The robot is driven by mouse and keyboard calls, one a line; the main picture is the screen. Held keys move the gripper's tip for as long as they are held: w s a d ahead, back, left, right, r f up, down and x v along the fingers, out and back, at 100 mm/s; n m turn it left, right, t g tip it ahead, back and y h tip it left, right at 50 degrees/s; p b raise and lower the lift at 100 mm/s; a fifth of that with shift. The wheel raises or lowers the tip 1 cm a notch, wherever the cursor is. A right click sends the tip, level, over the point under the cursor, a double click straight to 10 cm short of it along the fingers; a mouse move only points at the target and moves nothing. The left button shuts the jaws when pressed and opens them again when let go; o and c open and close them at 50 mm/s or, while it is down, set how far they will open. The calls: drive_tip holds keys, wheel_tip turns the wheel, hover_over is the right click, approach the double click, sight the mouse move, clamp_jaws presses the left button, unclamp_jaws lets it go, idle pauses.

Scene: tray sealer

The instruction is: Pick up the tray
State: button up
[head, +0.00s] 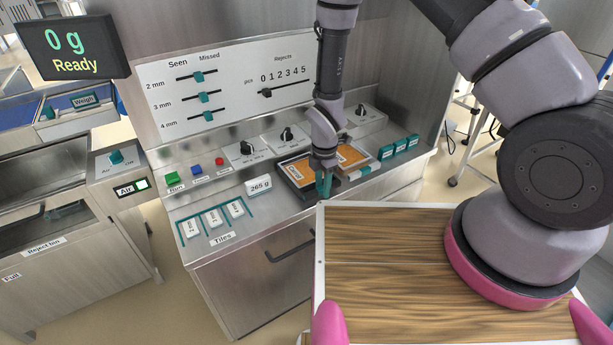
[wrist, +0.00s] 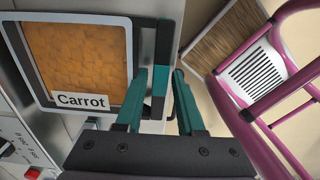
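A tray of orange carrot (head: 289,181) with a grey rim lies on the steel bench, its label reading "Carrot". In the wrist view the same tray (wrist: 129,50) fills the upper left. My gripper (head: 323,183) points down at the tray's right side. I cannot tell whether the fingers touch the tray. A second orange patch (head: 352,155) shows behind my gripper, partly hidden.
A "265 g" sign (head: 260,186) and white tiles (head: 213,217) are left of the tray. Knobs (head: 287,134) stand behind it, teal blocks (head: 400,147) to its right. A wood-topped surface (head: 390,260) is in front. The scale display (head: 67,50) reads 0 g, Ready.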

drive_tip(key=shift+f, duration=0.45)
drive_tip(key=shift+c, duration=0.3)
clamp_jaws()
idle(0.9)
